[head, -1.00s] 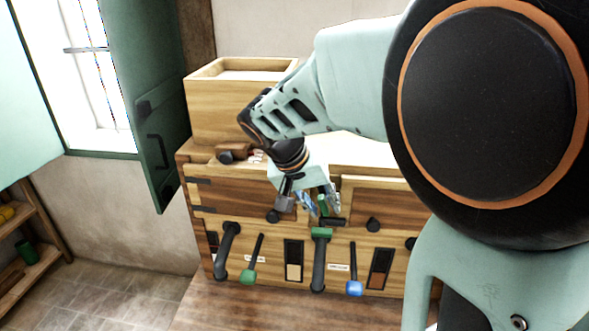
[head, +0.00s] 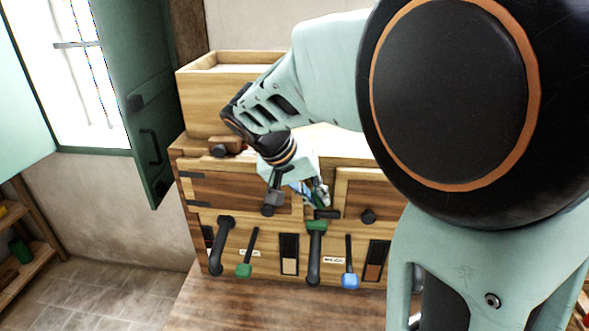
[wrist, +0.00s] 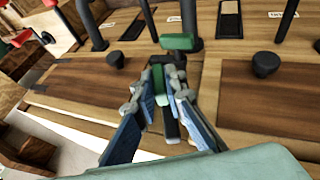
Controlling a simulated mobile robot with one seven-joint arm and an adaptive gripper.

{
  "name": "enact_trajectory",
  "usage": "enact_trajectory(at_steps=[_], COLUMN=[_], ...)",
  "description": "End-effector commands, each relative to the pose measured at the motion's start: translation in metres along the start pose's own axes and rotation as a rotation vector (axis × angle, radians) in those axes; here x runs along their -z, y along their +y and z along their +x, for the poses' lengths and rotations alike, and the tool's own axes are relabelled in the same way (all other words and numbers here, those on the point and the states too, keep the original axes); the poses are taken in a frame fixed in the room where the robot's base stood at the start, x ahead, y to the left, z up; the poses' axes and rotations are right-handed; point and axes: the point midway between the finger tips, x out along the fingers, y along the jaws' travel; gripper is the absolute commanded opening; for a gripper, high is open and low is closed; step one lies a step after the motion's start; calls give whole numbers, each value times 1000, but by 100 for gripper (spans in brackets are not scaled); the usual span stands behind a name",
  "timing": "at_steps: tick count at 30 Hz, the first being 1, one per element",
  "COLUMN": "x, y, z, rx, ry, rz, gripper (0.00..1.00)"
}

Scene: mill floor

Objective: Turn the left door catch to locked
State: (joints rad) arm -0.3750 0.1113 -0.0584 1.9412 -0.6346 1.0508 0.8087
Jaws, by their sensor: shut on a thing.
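The wooden cabinet has a left door (head: 235,190) with a dark round knob (head: 268,211), which also shows in the wrist view (wrist: 115,59). At this door's right edge is a small catch with dark and green parts (wrist: 158,80). My gripper (wrist: 160,78) is shut on the catch, its blue-and-grey fingers on both sides of it. In the head view, my gripper (head: 308,193) is at the strip between the two doors, and it partly hides the catch. I cannot read the catch's exact angle.
Below the doors are a black handle with a green top (head: 316,250), a green-tipped lever (head: 244,268) and a blue-tipped lever (head: 349,280). The right door (head: 352,187) has its own knob (head: 368,216). A green shutter (head: 140,110) stands open at left.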

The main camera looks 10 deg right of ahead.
Motion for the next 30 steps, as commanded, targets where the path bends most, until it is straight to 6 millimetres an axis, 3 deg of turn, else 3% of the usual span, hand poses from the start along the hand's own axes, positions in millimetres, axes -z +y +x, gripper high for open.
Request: enact_trajectory(at_steps=[30], x=[-2], y=[-9], z=[5], rx=[-820], ry=[3], rz=[-341], gripper=[0])
